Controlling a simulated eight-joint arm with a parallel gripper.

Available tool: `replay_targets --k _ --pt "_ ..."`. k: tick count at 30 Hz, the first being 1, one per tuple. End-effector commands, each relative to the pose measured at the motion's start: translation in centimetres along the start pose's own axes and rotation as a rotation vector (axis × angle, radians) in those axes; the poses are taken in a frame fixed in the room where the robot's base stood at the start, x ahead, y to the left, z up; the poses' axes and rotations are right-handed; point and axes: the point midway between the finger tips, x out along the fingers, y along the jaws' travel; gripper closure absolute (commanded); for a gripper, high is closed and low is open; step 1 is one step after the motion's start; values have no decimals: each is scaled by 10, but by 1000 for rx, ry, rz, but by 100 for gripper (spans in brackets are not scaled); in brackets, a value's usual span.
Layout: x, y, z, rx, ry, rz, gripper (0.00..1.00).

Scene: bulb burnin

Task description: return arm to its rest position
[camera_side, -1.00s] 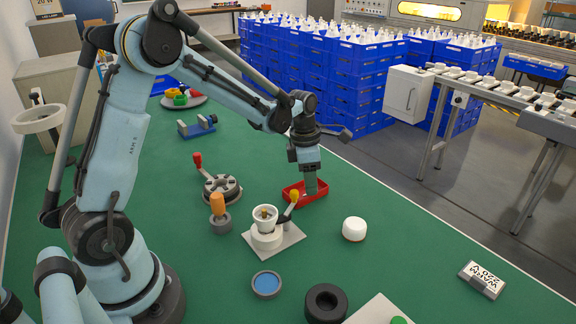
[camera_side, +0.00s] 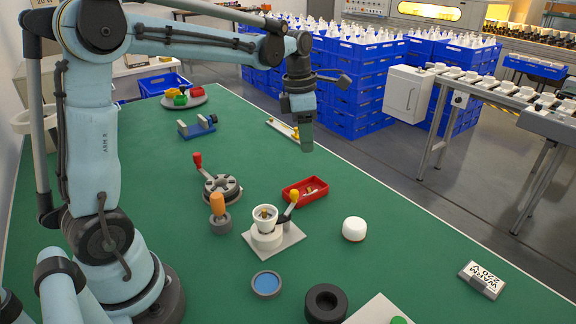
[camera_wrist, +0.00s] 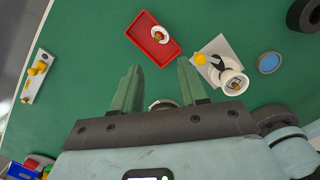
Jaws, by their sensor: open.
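My gripper (camera_side: 306,136) hangs fingers down, raised above the far right part of the green bench. In the wrist view its two green fingers (camera_wrist: 160,92) are spread with nothing between them. The red tray (camera_side: 300,196) lies on the bench below and nearer than the gripper. In the wrist view the tray (camera_wrist: 163,28) holds a small ring-like white and brown part. The white socket fixture (camera_side: 266,228) stands on its pale plate with an orange-knobbed lever beside it.
A round dark fixture with a red handle (camera_side: 221,188), an orange-handled tool (camera_side: 218,208), a white puck (camera_side: 354,229), a blue-centred dish (camera_side: 266,284) and a black ring (camera_side: 326,302) stand on the bench. Blue crates (camera_side: 352,85) rise beyond its far edge. A conveyor (camera_side: 500,90) is at right.

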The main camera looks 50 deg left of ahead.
Motion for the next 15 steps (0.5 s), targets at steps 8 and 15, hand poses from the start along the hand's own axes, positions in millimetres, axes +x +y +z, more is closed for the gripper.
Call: replay_targets --k 8,15 --pt "-2 -3 -1 38 -5 7 57" --pt "-14 -32 -10 480 -42 91 57"
